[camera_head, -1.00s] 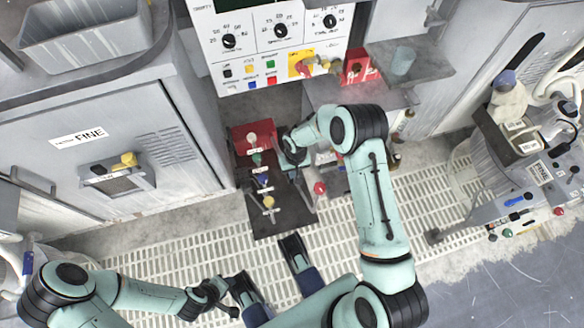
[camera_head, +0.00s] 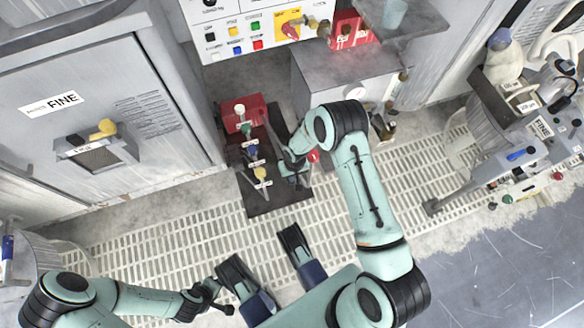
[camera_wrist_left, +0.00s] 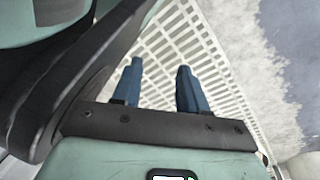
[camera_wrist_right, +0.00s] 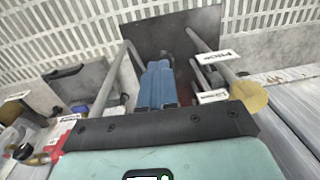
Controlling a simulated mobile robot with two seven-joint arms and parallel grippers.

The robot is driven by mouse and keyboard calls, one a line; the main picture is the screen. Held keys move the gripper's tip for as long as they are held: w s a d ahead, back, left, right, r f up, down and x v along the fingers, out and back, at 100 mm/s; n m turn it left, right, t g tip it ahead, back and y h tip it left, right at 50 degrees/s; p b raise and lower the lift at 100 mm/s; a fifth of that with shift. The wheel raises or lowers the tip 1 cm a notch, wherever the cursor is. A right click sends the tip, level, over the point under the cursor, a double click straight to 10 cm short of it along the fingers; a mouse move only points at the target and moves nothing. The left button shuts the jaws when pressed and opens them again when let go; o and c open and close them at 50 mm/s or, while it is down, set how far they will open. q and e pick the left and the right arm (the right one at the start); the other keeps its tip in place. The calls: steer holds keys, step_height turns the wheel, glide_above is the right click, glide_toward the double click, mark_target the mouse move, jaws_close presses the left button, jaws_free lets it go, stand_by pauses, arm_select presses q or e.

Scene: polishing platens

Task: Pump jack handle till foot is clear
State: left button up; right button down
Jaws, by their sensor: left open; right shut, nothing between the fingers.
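A dark floor plate (camera_head: 268,203) carries a red block (camera_head: 243,112) and levers with white, green, blue and yellow (camera_head: 260,173) knobs. I cannot tell which bar is the jack handle, and no foot is clearly visible. My right gripper (camera_head: 293,175) is shut and empty, low over the plate's right side, near a red knob (camera_head: 314,156). In the right wrist view its blue fingers (camera_wrist_right: 158,66) point between a grey bar (camera_wrist_right: 112,82) on the left and a yellow-knobbed lever (camera_wrist_right: 250,95) on the right. My left gripper (camera_wrist_left: 158,68) is open and empty above the floor grating.
A control panel (camera_head: 225,30) stands behind the levers. A grey cabinet labelled FINE (camera_head: 100,115) is at left. A grey box with a gauge (camera_head: 340,75) is right of the red block. Equipment with bottles (camera_head: 500,60) stands at far right. The grating (camera_head: 170,225) in front is open.

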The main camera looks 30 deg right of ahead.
arm_select(q)
steer(key=shift+f, duration=0.15)
arm_select(e)
steer(key=shift+s+d+f, duration=0.1)
steer(key=shift+s+f, duration=0.65)
steer(key=shift+f, duration=0.25)
arm_select(q)
steer(key=w+d+r+t+p, duration=0.1)
steer(key=w+r+t+p, duration=0.15)
steer(key=w+r, duration=0.3)
steer(key=shift+m+g+h, duration=0.3)
steer(key=shift+m+g, duration=0.1)
steer(key=shift+g, duration=0.55)
steer(key=s+r+p, duration=0.1)
steer(key=s+d+r+p, duration=0.2)
steer(key=shift+s+d, duration=0.25)
steer(key=shift+s, duration=0.15)
arm_select(e)
step_height(320, 180, up, 15)
steer(key=s, duration=0.1)
steer(key=shift+d, duration=0.35)
steer(key=shift+s+f, duration=0.1)
steer(key=shift+s, duration=0.1)
